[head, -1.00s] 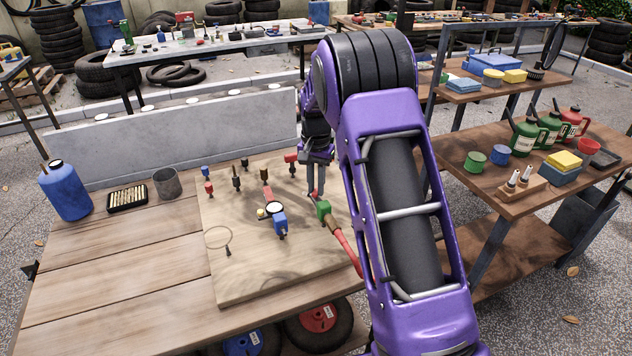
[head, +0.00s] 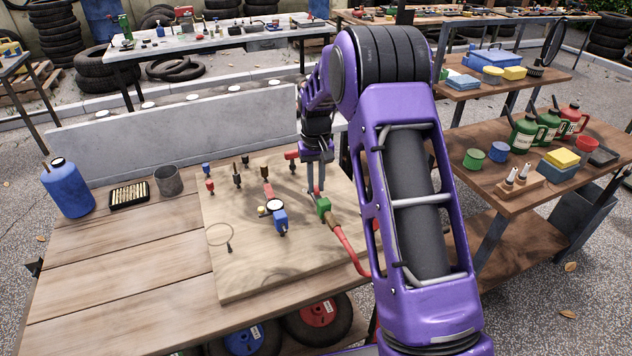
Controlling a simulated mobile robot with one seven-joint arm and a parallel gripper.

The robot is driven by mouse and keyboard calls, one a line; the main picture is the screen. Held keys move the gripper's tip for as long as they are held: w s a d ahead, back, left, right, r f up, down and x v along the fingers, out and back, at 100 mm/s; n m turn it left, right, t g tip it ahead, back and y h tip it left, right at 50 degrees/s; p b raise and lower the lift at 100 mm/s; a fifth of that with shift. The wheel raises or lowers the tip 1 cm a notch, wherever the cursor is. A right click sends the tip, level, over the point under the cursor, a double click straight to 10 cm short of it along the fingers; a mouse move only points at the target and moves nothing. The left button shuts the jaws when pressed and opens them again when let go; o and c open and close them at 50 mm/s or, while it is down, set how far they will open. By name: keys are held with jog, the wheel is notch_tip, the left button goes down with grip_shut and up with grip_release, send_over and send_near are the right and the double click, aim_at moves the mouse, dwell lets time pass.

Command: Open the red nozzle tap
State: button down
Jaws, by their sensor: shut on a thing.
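My gripper (head: 316,188) is at the right part of the wooden board, pointing down, its fingers close together. Its tips are just above and behind a green fitting (head: 323,206) with a red hose (head: 346,245) running from it toward the front right. The gripper is shut on a small part there, which the fingers mostly hide. I cannot make out the red tap's handle or how far it is turned. My purple arm covers the board's right edge and part of the hose.
The board (head: 240,285) also carries a blue fitting (head: 281,219) beside a round gauge (head: 274,206), and several small red, blue and dark fittings behind. A blue can (head: 67,190) and a grey cup (head: 168,180) stand left. A shelf cart (head: 520,215) stands right.

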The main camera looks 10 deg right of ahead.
aim_at(316, 188)
dwell(0.4)
jog(key=c, duration=0.8)
grip_release()
notch_tip(316, 188, up, 18)
jog(key=p, duration=0.1)
jog(key=shift+f+p, duration=0.25)
jog(key=shift+p, duration=0.05)
